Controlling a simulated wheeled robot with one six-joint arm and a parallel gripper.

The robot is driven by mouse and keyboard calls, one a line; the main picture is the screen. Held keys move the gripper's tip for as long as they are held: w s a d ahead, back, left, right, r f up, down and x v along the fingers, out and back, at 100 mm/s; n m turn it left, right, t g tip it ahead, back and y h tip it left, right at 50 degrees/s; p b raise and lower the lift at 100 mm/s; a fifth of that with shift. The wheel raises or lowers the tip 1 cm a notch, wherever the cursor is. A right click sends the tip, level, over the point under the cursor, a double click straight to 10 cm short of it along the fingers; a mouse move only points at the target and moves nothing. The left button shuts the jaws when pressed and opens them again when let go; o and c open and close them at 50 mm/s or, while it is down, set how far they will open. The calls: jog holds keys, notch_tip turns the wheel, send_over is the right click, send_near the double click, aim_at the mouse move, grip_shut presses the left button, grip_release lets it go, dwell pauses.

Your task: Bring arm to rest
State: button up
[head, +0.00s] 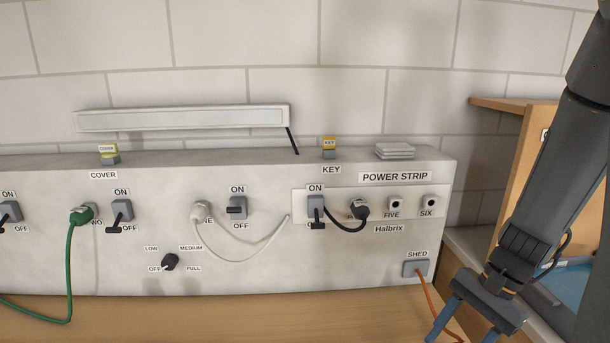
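My arm (550,165) comes down along the right side of the head view. My gripper (464,336) hangs at the lower right, in front of the wooden bench and right of the control panel. The bottom edge of the picture cuts off part of the fingers. The gripper looks apart from the panel.
A grey panel (330,262) with switches, a dial (170,262) and plugged cords spans the bench (200,318). An orange cord (430,300) runs down close to my gripper. A wooden cabinet (520,180) stands behind my arm. The left bench front is mostly clear.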

jog(key=a+r+n+t+h, duration=0.1)
jog(key=a+r+n+h, duration=0.4)
jog(key=a+n, duration=0.6)
jog(key=shift+n+t, duration=0.4)
jog(key=shift+n, duration=0.4)
jog(key=shift+r, duration=0.1)
